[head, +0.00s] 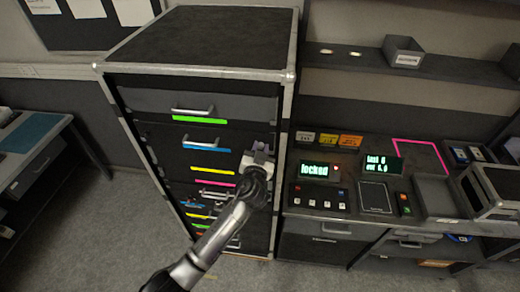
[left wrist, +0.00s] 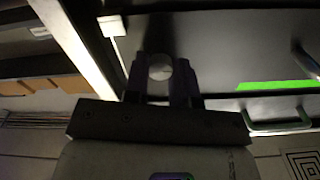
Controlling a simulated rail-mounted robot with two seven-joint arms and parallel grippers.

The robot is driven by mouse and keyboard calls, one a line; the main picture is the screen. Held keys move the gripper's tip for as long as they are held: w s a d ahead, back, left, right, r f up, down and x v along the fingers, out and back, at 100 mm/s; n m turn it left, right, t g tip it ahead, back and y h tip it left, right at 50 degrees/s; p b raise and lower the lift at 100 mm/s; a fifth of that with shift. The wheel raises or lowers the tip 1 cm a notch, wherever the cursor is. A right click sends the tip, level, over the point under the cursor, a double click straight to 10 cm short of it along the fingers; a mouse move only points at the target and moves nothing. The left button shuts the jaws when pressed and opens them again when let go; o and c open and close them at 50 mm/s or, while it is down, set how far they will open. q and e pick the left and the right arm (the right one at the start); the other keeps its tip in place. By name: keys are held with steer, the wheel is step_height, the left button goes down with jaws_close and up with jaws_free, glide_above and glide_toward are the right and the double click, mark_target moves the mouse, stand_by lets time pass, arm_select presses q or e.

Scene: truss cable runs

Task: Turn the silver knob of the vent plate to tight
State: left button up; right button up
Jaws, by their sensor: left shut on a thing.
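My left gripper (head: 263,151) is at the right side of the dark drawer cabinet, near its front right post. In the left wrist view its two fingers (left wrist: 161,78) are closed on a round silver knob (left wrist: 160,68), one finger on each side. The knob's face shows between the fingertips. In the head view the gripper hides the knob. I cannot make out the vent plate's outline or any marking of how tight the knob is. My right gripper is in neither view.
The cabinet (head: 200,50) has drawers with handles and coloured strips; a green strip (left wrist: 278,86) shows in the left wrist view. To the right is a console with a screen (head: 315,170) reading "locked". A desk (head: 35,140) stands at left, with open floor between.

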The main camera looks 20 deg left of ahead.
arm_select(q)
steer(key=shift+c, duration=0.5)
steer(key=m, duration=0.3)
steer(key=m+p, duration=0.1)
steer(key=m, duration=0.4)
steer(key=shift+m, duration=0.3)
steer(key=m+p, duration=0.1)
steer(key=m, duration=0.2)
steer(key=shift+m, duration=0.3)
steer(key=m+p, duration=0.1)
steer(key=m, duration=0.2)
steer(key=shift+m+p, duration=0.3)
steer(key=shift+m, duration=0.1)
steer(key=shift+m+p, duration=0.3)
steer(key=shift+m, duration=0.6)
